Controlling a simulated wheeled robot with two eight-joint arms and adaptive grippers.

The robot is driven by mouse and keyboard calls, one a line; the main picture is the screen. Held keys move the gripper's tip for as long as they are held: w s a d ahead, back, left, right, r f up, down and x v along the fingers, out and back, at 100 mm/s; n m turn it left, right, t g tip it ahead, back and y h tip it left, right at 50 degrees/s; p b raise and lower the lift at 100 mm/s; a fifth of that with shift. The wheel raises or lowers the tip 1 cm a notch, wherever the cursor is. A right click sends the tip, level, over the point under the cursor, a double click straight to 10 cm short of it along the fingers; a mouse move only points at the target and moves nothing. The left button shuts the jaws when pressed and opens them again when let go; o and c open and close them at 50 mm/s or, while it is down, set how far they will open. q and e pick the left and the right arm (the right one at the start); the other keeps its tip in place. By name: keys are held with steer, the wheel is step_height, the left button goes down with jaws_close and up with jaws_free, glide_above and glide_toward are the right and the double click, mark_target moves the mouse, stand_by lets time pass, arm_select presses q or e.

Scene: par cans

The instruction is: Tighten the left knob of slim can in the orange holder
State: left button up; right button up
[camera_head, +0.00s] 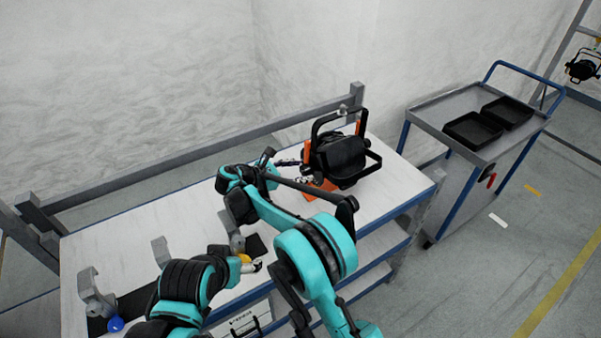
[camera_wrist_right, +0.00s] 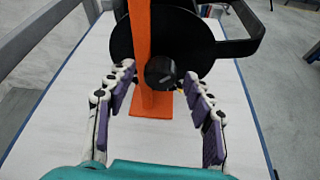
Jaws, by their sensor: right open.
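The black slim can (camera_head: 345,155) stands in its orange holder (camera_head: 318,188) near the right end of the table. In the right wrist view, the holder's upright bar (camera_wrist_right: 141,45) crosses the can's dark round body (camera_wrist_right: 183,45). A small black round knob (camera_wrist_right: 160,72) shows beside the bar. My right gripper (camera_head: 287,168) is at the left side of the can. In its wrist view, the open fingers (camera_wrist_right: 160,79) stand either side of the knob and bar, with gaps. My left gripper is mostly hidden by its arm; a small white part (camera_head: 254,266) may be its fingertip.
The white table (camera_head: 395,185) has a rail along its back. Grey hooked stands (camera_head: 92,288), a blue ball (camera_head: 116,324) and a yellow one (camera_head: 243,258) are at the left. A trolley (camera_head: 428,118) with black trays (camera_head: 472,130) stands right, beyond a floor gap.

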steer(key=shift+w+d+f, duration=0.1)
steer(key=shift+w+d, duration=0.05)
steer(key=c, duration=1.2)
steer(key=shift+o, duration=0.2)
steer(key=shift+d+m+t+y+b, duration=0.1)
steer(key=shift+m+t+y+b, duration=0.2)
steer(key=shift+m+t+b, duration=0.55)
steer(key=shift+s+f+m+t+y+b, duration=0.1)
steer(key=shift+s+m+t+y+b, duration=0.15)
steer(key=shift+m, duration=0.55)
steer(key=shift+m+t+y+b, duration=0.1)
steer(key=shift+m+t, duration=0.2)
steer(key=shift+m, duration=0.45)
